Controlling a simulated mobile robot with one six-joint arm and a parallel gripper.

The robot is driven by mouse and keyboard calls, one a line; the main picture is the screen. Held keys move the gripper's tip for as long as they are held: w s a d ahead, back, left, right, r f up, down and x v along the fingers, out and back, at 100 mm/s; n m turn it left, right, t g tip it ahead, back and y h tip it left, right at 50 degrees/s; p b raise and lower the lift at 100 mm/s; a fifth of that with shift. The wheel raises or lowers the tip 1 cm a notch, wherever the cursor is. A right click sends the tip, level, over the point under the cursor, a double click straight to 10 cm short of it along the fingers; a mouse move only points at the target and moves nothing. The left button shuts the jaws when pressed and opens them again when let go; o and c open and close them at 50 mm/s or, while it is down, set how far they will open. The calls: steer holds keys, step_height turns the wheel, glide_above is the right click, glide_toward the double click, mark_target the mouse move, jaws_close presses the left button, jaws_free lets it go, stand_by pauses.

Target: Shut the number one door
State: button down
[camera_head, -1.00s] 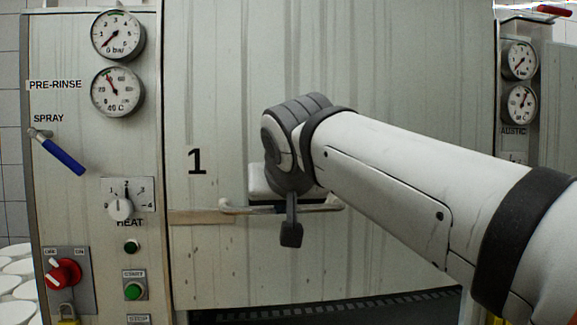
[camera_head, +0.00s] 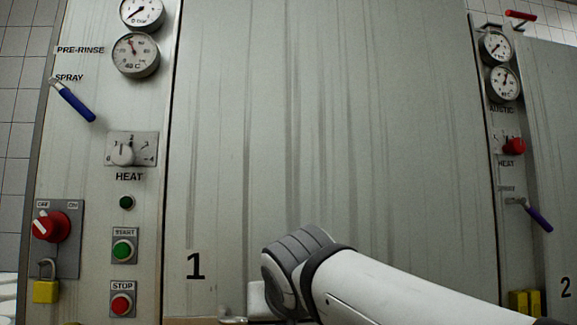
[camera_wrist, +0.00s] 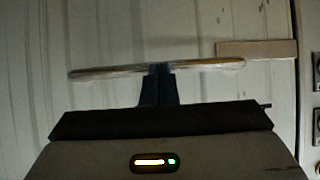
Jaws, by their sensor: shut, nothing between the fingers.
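The number one door (camera_head: 330,120) is a tall grey ribbed metal panel marked with a black 1 (camera_head: 195,265). It fills the middle of the head view; its lower edge is out of frame. Its bar handle (camera_head: 232,316) shows only at the left end there, at the bottom edge. In the wrist view the pale handle bar (camera_wrist: 105,72) runs across the door. My gripper (camera_wrist: 158,75) is shut and empty, its dark fingertips overlapping the middle of the bar; whether they press on it I cannot tell. In the head view the fingers are out of frame.
Left of the door is a control panel with gauges (camera_head: 135,54), a blue spray lever (camera_head: 73,100), a red switch (camera_head: 50,226) and a yellow padlock (camera_head: 46,290). Another panel with a blue lever (camera_head: 537,218) and door 2 (camera_head: 555,130) stand to the right.

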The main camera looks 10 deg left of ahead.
step_height(320, 180, down, 9)
steer(key=b, duration=0.5)
steer(key=shift+w+f+b, duration=0.15)
steer(key=shift+f+b, duration=0.05)
steer(key=shift+b, duration=0.15)
steer(key=shift+a+r, duration=0.1)
